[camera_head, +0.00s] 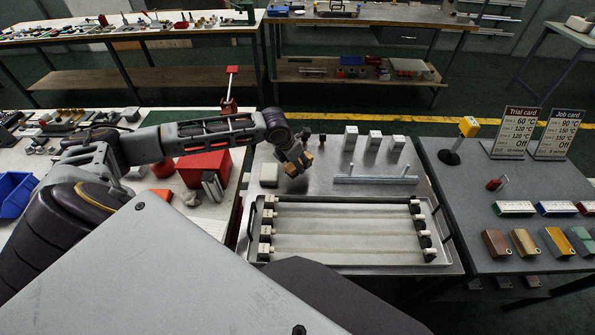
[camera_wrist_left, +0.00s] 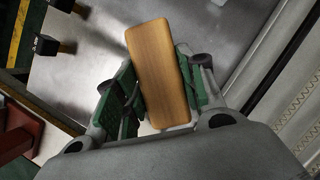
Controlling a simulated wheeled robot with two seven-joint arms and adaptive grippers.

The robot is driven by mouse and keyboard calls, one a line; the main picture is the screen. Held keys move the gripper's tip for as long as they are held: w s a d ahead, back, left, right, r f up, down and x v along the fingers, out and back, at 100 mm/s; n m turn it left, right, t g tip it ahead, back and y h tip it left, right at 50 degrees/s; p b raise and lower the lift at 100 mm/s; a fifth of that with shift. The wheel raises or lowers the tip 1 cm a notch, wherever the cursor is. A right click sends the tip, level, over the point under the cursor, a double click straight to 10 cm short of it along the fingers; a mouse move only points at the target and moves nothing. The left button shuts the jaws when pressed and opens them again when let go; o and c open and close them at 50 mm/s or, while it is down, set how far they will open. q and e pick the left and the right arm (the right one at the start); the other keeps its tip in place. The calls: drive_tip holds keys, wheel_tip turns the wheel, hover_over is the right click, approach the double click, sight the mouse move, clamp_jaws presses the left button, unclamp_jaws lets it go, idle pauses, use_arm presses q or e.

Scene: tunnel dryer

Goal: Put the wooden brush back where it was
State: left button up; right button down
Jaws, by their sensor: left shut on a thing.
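My left gripper (camera_head: 297,166) hangs over the steel table (camera_head: 325,153), behind the long tray. It is shut on the wooden brush (camera_wrist_left: 158,75), a plain light-brown block with rounded edges in the left wrist view. The green-padded fingers (camera_wrist_left: 155,97) grip it from both sides. A small tan part of the brush (camera_head: 307,156) shows at the gripper in the head view. The brush's underside is hidden, and I cannot tell whether it touches the table. My right gripper is not in view.
The tray (camera_head: 350,269) with several pale strips fills the table front. A metal bar (camera_head: 375,180) and white blocks (camera_head: 373,141) stand behind it. Coloured blocks (camera_head: 523,240) lie on the right table.

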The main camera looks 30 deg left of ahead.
use_arm(q)
drive_tip(key=shift+f, duration=2.4)
drive_tip(key=shift+f, duration=0.1)
drive_tip(key=o, duration=1)
drive_tip(key=shift+p+v, duration=0.4)
drive_tip(key=shift+v, duration=5.7)
drive_tip(key=shift+d, duration=0.1)
